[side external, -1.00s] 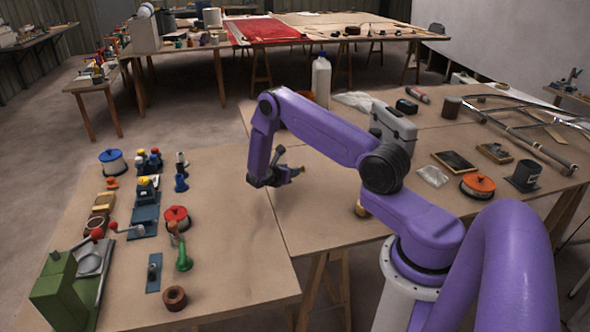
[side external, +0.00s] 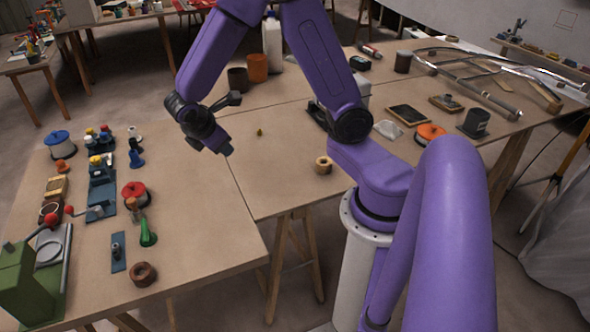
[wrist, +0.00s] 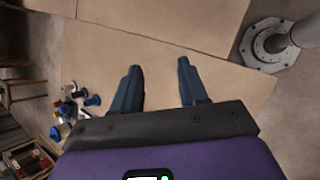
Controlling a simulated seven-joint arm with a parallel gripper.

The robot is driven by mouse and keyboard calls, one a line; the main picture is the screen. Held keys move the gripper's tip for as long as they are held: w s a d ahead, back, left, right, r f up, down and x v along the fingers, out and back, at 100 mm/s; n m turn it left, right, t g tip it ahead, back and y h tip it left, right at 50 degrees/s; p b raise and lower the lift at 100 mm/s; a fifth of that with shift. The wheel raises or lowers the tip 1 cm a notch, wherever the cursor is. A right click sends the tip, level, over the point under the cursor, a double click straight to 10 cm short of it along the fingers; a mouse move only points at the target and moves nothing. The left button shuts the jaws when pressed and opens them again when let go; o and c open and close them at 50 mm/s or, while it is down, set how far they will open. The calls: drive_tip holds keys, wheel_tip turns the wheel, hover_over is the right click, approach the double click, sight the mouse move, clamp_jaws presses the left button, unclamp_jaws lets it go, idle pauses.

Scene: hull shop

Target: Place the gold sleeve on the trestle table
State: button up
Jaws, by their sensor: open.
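A small gold piece, which looks like the gold sleeve (side external: 259,132), rests on the bare wooden top of the trestle table (side external: 285,188), right of the seam in the side view. It is too small there to tell if it is upright or lying. My gripper (side external: 226,151) is left of it and apart from it, over the area near the seam. In the wrist view my gripper (wrist: 158,68) has its two blue fingers spread, with only bare board between them. The sleeve cannot be made out in the wrist view.
A tan ring (side external: 323,165) stands on the table near my base. The left board holds a red-lidded tin (side external: 134,190), a green horn (side external: 148,232) and several tools.

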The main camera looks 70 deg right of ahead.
drive_tip(key=s+a+r+y, duration=0.1)
drive_tip(key=s+a+y, duration=0.1)
drive_tip(key=s, duration=0.5)
drive_tip(key=s+a+r+y, duration=0.2)
drive_tip(key=s+a+y, duration=0.1)
drive_tip(key=s, duration=0.5)
drive_tip(key=s+a+r+g+y, duration=0.1)
drive_tip(key=s+a, duration=0.3)
drive_tip(key=s, duration=0.4)
drive_tip(key=shift+a+r+m+y, duration=0.2)
drive_tip(key=shift+r+m+y, duration=0.2)
drive_tip(key=shift+r+y, duration=0.3)
